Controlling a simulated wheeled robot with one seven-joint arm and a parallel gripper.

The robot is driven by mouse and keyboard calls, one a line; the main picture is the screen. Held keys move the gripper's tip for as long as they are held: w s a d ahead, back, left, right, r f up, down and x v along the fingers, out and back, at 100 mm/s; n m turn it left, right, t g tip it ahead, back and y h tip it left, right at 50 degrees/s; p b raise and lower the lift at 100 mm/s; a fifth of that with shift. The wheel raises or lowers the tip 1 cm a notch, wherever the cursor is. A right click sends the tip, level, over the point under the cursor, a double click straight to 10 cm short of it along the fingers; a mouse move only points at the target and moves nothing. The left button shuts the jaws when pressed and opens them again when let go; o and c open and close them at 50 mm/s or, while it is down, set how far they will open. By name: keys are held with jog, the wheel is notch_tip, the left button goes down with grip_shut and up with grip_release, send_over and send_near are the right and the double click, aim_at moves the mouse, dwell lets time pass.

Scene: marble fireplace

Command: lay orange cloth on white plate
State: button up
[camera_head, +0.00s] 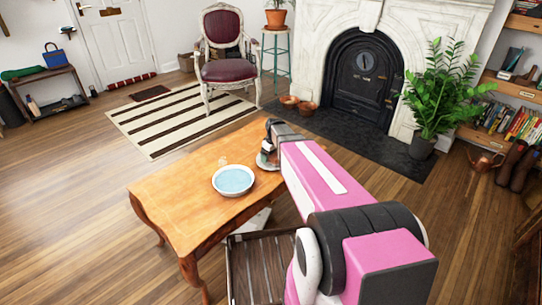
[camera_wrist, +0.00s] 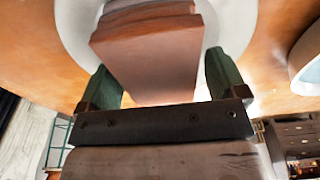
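The orange cloth (camera_wrist: 150,55) shows in the wrist view as a folded, block-like brownish-orange piece. My gripper (camera_wrist: 163,75) has its two dark green fingers on either side of it, close against its edges. Behind the cloth is the white plate (camera_wrist: 242,30), partly covered by it in this view. I cannot tell whether the cloth touches the plate. In the head view, the plate (camera_head: 262,163) is at the table's far right edge, mostly hidden by my arm. My gripper (camera_head: 268,146) is over it there, its fingers hard to make out.
A white bowl (camera_head: 233,180) with a pale blue inside stands close to the plate, left of my arm. The wooden table (camera_head: 190,215) is clear toward its left and front. A slatted wooden piece (camera_head: 262,270) stands by the table's near side.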

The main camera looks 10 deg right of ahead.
aim_at(273, 155)
notch_tip(273, 155, up, 12)
jog(key=s+r, duration=0.1)
jog(key=s, duration=0.1)
jog(key=s+f+m, duration=0.3)
jog(key=s+f, duration=0.1)
jog(key=s, duration=0.6)
jog(key=s+f+m+g+h, duration=0.1)
jog(key=s+f+m, duration=0.3)
jog(key=s, duration=0.6)
jog(key=shift+d, duration=0.25)
jog(key=shift+s, duration=0.1)
